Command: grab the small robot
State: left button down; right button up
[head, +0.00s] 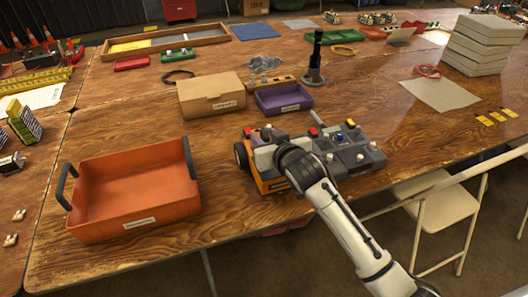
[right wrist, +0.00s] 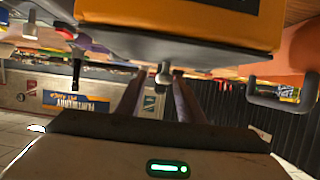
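The small robot (head: 345,158) is a low grey and orange wheeled machine with several knobs and a red button on top. It stands on the wooden table, right of the orange tray. My right arm reaches over its near left part and hides some of it. My right gripper (head: 262,148) is at its left end, its fingers mostly hidden in the head view. In the right wrist view the two fingers (right wrist: 157,85) are apart, with a small grey post beyond or between them. The robot's orange and dark body (right wrist: 225,22) fills the top. My left gripper is not in view.
An orange tray (head: 133,193) with dark handles stands at left. A cardboard box (head: 211,96) and a purple tray (head: 283,100) are behind the robot. White stacked boards (head: 481,45) sit at the back right. A folding chair (head: 445,208) stands at the table's near right edge.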

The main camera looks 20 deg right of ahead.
jog(key=shift+w+f, duration=0.25)
jog(key=shift+w, duration=0.25)
grip_shut()
dwell(1.0)
jog(key=shift+w+r, duration=0.1)
jog(key=shift+r, duration=0.25)
